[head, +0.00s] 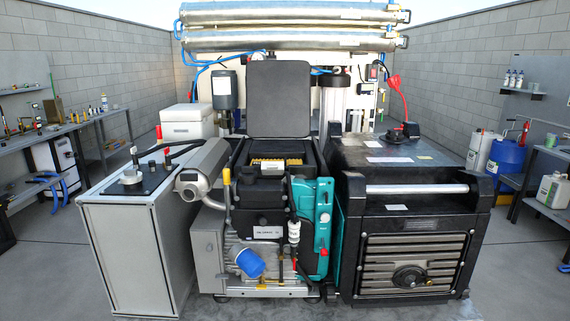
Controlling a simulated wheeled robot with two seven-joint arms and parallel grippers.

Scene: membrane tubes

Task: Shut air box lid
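The air box lid (280,98) is a dark grey, rounded rectangular panel. It stands open and upright at the back of the black air box (312,172), in the middle of the head view. A yellow filter (275,163) shows inside the open box. The lid's hinge is too small to make out clearly. Neither of my grippers is in the head view, and nothing touches the lid.
A silver cylinder (203,165) lies left of the air box, beside a grey cabinet (138,250). A black machine housing (400,165) with a metal bar stands right. Long metal tubes (290,40) run above and behind the lid. Workbenches line both walls.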

